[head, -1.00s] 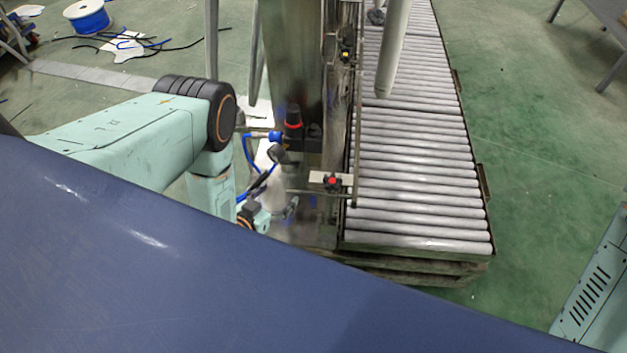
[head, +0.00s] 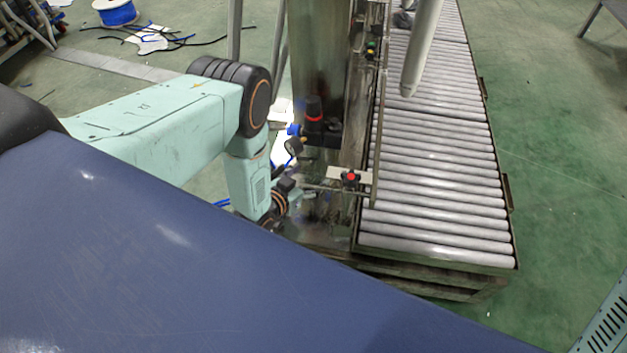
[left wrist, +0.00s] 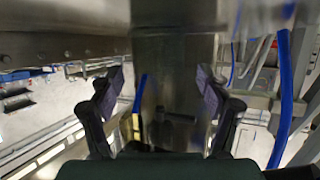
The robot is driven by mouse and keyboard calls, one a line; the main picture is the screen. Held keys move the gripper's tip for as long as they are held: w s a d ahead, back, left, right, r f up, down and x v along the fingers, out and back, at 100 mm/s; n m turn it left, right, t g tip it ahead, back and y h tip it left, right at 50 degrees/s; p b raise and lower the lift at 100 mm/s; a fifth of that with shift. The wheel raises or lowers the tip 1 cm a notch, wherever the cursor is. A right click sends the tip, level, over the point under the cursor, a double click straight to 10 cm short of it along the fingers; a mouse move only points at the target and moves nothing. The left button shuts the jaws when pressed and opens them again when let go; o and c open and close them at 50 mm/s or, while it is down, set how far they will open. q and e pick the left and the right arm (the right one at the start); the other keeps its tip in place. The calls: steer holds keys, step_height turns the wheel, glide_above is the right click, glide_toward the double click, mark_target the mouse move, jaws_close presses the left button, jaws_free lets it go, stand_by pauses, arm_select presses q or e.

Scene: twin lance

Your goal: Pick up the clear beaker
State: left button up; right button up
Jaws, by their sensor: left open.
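I cannot make out the clear beaker for certain in either view. My left gripper (head: 301,195) reaches in beside the base of a steel column (head: 318,60), partly hidden by its own wrist. In the left wrist view the left gripper (left wrist: 159,85) is open, its two dark finger pads well apart. A grey metallic surface fills the gap behind them, with a small dark fitting (left wrist: 178,118) and a yellow strip (left wrist: 136,127) on it. I see nothing clearly held. My right gripper is not in view.
A roller conveyor (head: 440,170) runs along the column's right side. A black regulator with a red ring (head: 314,117) and a red knob (head: 351,178) stick out near my left wrist. A blue hose (left wrist: 282,95) hangs at the right of the wrist view. Green floor is open at right.

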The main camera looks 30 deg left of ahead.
arm_select(q)
steer(key=c, duration=1.2)
steer(key=shift+r, duration=0.1)
steer(key=shift+c, duration=0.2)
